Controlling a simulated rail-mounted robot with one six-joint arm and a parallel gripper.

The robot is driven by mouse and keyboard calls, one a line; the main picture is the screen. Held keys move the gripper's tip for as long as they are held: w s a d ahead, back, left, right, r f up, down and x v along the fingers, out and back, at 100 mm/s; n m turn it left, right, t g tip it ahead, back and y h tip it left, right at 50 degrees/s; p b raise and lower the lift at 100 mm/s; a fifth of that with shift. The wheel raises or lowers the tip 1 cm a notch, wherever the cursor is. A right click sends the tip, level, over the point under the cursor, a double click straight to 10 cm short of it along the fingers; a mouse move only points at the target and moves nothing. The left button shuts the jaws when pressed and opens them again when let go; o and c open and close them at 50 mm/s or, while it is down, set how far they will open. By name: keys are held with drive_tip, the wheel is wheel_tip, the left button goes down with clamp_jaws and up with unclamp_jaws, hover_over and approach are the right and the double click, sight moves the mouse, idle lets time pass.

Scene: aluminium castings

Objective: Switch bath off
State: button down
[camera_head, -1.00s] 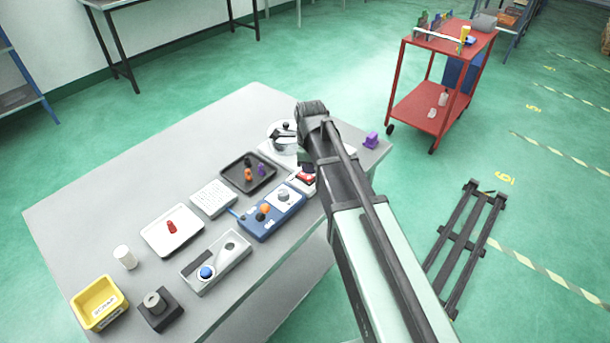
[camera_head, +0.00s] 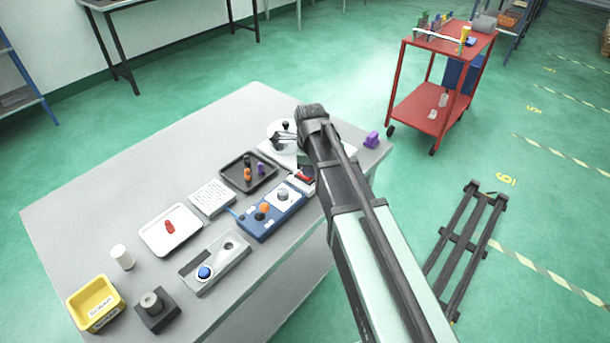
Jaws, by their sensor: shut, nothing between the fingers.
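A white round-topped unit with a black knob (camera_head: 286,125) stands at the table's far end, partly behind my arm. It may be the bath, but I cannot tell for sure. A small red and black switch-like part (camera_head: 302,177) on a pale housing sits just in front of it, beside my arm. My arm rises from the bottom right and bends near the unit. Its upper part covers the right side of the unit and the space next to the red part.
A red cart (camera_head: 400,110) stands behind right.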

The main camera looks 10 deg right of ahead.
drive_tip(key=shift+f+b, duration=0.35)
drive_tip(key=shift+f, duration=0.05)
drive_tip(key=shift+r, duration=0.1)
wheel_tip(320, 180, up, 7)
drive_tip(key=p, duration=0.7)
idle(0.3)
